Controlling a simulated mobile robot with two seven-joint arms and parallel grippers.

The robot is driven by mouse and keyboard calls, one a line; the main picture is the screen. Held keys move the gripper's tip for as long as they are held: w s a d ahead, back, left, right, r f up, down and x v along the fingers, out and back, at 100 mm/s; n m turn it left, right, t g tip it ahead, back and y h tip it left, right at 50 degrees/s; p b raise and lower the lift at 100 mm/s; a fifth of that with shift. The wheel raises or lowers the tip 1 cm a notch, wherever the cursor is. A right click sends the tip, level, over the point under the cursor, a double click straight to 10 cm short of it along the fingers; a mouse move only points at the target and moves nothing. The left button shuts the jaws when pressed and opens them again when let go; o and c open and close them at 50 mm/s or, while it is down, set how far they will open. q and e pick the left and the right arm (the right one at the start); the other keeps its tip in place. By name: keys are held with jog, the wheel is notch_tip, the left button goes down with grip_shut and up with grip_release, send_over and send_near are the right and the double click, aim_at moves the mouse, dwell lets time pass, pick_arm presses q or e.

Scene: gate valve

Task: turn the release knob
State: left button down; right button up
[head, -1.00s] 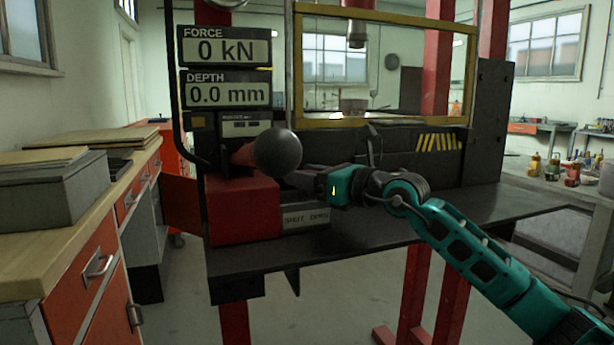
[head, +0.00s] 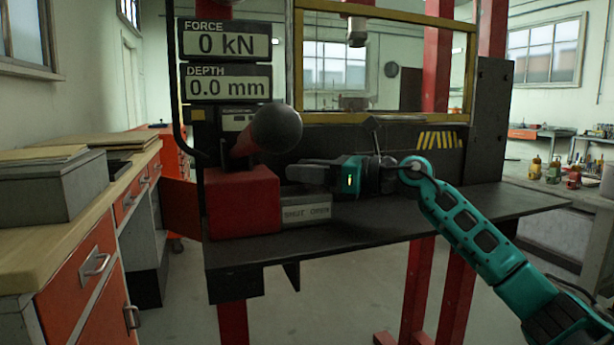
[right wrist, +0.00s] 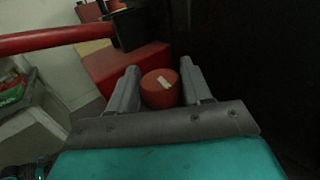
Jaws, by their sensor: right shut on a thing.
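The release knob (right wrist: 160,92) is a round red knob with a white mark on its face, seen in the right wrist view. It sits between the two grey fingers of my right gripper (right wrist: 159,72), which is shut on it. In the head view my right gripper (head: 293,173) reaches in from the right, its fingers pointing left just beside the red pump block (head: 245,205). A plate reading SHUT OPEN (head: 307,213) is just below the fingers. In the head view I cannot make out the knob. My left gripper is not in view.
A lever with a black ball end (head: 276,129) rises above the red block, close to my gripper. The displays (head: 226,60) read 0 kN and 0.0 mm. The dark press table (head: 400,225) extends right. A wooden-topped bench (head: 40,235) stands at left.

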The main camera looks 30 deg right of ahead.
jog(key=shift+n+g+y, duration=1.1)
jog(key=shift+g+y, duration=0.1)
jog(key=shift+y, duration=0.1)
jog(key=o, duration=1)
jog(key=shift+c, duration=0.2)
jog(key=v, duration=1.3)
jog(key=shift+w+d, duration=0.1)
